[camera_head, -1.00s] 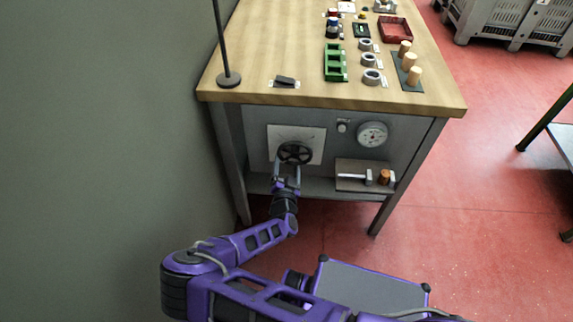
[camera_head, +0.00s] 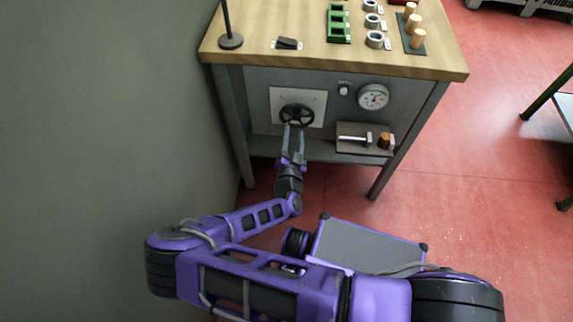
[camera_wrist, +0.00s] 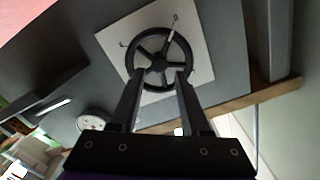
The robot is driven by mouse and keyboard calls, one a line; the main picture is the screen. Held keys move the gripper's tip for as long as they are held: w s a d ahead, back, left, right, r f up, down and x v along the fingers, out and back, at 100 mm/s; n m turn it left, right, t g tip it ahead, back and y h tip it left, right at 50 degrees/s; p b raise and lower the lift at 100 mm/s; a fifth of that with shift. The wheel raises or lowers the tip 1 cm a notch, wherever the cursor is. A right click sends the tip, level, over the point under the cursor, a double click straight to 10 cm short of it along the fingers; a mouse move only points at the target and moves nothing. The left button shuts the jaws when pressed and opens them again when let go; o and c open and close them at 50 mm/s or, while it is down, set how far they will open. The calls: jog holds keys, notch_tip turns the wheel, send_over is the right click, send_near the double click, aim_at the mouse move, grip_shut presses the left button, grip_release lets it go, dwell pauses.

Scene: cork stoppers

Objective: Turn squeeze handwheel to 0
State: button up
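The black spoked handwheel (camera_head: 296,115) is mounted on a pale square plate (camera_head: 318,98) on the bench's grey front panel. In the wrist view the handwheel (camera_wrist: 159,60) fills the upper middle, with a pale pointer line near its upper right rim and small marks around it on the plate (camera_wrist: 205,52). My gripper (camera_head: 294,127) is just in front of the wheel's lower part. In the wrist view my gripper (camera_wrist: 159,73) has its two fingers apart, with nothing held between them. I cannot tell whether a fingertip touches the rim.
A round dial gauge (camera_head: 373,96) and a small switch-like fitting (camera_head: 344,88) are right of the wheel. A shelf board (camera_head: 350,146) below the gauge holds a hammer-like tool (camera_head: 356,138) and a brown cylinder (camera_head: 384,140). The wooden benchtop (camera_head: 275,58) overhangs above; a wall is at left.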

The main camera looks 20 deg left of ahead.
jog(key=s+d+f, duration=0.1)
jog(key=s+f, duration=0.1)
jog(key=s, duration=0.8)
jog(key=shift+s+f+g, duration=0.3)
jog(key=shift+s, duration=0.1)
